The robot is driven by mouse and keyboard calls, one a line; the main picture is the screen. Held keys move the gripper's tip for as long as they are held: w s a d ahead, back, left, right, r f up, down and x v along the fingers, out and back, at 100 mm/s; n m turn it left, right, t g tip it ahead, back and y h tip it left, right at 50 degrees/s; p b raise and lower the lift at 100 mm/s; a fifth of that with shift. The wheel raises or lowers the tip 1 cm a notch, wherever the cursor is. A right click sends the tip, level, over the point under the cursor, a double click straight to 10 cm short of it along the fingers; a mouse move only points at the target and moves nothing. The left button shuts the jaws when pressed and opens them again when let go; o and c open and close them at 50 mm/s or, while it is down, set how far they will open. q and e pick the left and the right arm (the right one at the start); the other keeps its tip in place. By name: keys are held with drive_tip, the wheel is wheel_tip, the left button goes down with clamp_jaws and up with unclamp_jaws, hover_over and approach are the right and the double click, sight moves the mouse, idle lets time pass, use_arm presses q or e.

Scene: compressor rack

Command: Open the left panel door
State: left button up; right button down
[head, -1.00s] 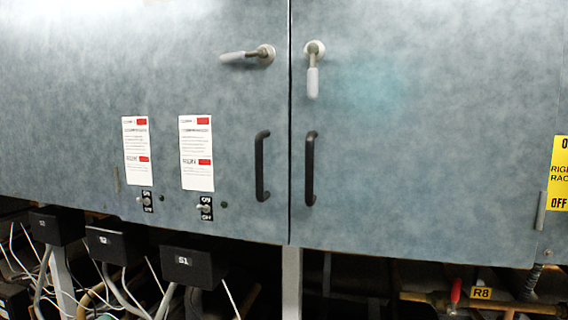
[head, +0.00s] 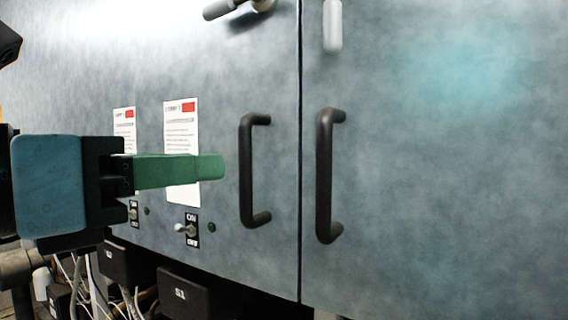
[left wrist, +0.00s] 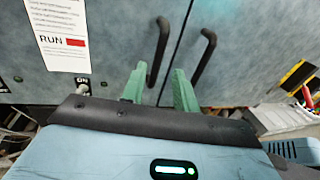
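The left panel door (head: 70,75) is a grey-blue metal panel and looks closed, with a dark seam on its right. Its black bar handle (head: 247,170) is upright near that seam. My right gripper is not in view.
The right door (head: 430,170) has a matching black handle (head: 327,175) close beside the seam and a hanging latch grip (head: 332,25). A toggle switch (head: 187,229) and printed notices (head: 182,130) are on the left door. Black boxes (head: 183,293) and cables are below.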

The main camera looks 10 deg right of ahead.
sight(240, 156)
use_arm(q)
drive_tip(key=x, duration=0.5)
drive_tip(key=p+x, duration=0.1)
drive_tip(key=x, duration=0.1)
drive_tip(key=shift+w+d+r, duration=0.15)
drive_tip(key=shift+w+r, duration=0.05)
drive_tip(key=shift+r, duration=0.15)
clamp_jaws()
